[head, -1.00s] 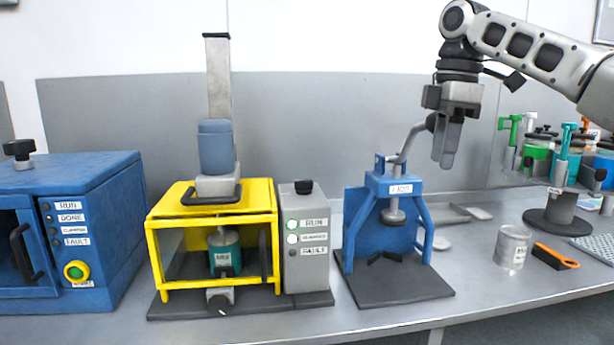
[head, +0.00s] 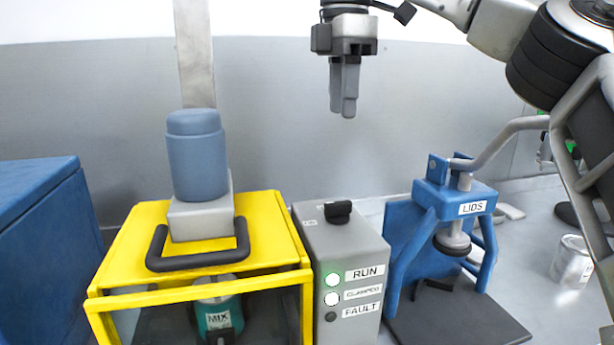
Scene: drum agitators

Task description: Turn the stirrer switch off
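The stirrer is a yellow frame (head: 150,225) with a blue-grey motor (head: 197,158) on a metal post, at the left of the head view. A teal can marked MIX (head: 217,318) sits inside it. The grey control box (head: 330,238) stands at the frame's right. A black switch knob (head: 338,211) is on its top. On its front the RUN lamp (head: 333,280) glows green and the lamp below is lit white; the FAULT lamp is dark. My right gripper (head: 344,108) hangs above and behind the knob, pointing down, apart from it and empty; its fingers look close together. My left gripper is out of view.
A blue lid press marked LIDS (head: 473,208) stands right of the box, its grey lever rising to the right. A grey can (head: 572,262) is at the far right. A blue cabinet (head: 40,250) is at the left. Space above the box is clear.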

